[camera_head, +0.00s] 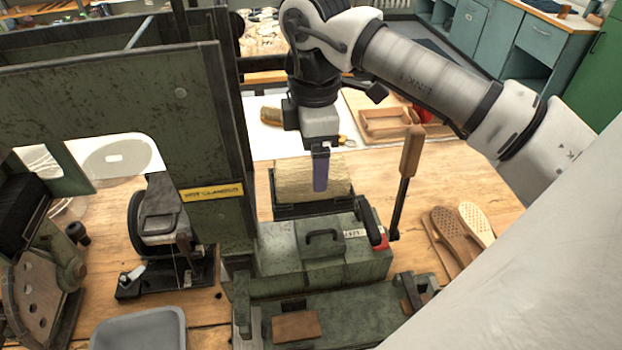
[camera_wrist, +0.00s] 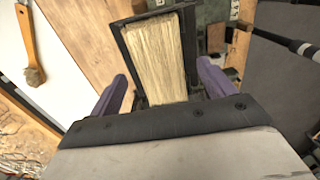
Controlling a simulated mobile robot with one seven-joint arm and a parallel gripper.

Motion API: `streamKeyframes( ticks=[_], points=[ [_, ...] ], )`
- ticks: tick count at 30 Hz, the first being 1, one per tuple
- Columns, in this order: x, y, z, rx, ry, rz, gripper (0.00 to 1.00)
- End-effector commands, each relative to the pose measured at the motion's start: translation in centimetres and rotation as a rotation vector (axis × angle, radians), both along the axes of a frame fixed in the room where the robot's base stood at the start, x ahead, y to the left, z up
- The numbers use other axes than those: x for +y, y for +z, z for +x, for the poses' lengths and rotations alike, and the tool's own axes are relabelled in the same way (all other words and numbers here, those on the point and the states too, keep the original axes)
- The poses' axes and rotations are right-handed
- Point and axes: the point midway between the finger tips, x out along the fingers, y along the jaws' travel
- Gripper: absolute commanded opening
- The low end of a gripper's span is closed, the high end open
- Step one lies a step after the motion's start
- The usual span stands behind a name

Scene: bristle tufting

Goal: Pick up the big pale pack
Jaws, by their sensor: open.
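The big pale pack (camera_head: 312,178) is a thick straw-coloured bundle of bristle lying in a dark tray (camera_head: 290,210) behind the green box, in the middle of the bench. In the wrist view the pack (camera_wrist: 160,62) shows end-on to my gripper, its length running away from it. My gripper (camera_head: 321,172) points down at the pack in the head view, one purple finger showing in front of it. In the wrist view my gripper (camera_wrist: 165,88) is open, with its purple fingers apart on either side of the pack's near end. Contact cannot be told.
A green metal box with a handle (camera_head: 320,245) stands in front of the tray. A wooden-handled lever (camera_head: 408,165) rises just right of the pack. A tall green machine frame (camera_head: 215,150) stands left. Brush backs (camera_head: 450,235) lie right, and a grey bin (camera_head: 140,330) sits front left.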

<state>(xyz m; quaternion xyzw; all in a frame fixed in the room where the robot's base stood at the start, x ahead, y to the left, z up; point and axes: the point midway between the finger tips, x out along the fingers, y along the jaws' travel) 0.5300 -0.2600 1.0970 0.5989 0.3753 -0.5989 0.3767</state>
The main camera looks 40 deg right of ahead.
Motion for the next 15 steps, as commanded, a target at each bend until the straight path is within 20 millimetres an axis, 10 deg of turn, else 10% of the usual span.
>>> streamKeyframes(
  ticks=[6,15],
  points=[
    [-0.4,-3.7,-0.3,0.001,0.000,0.003,0.82],
    [-0.4,-4.0,-0.2,0.000,-0.001,0.001,0.79]
  ],
)
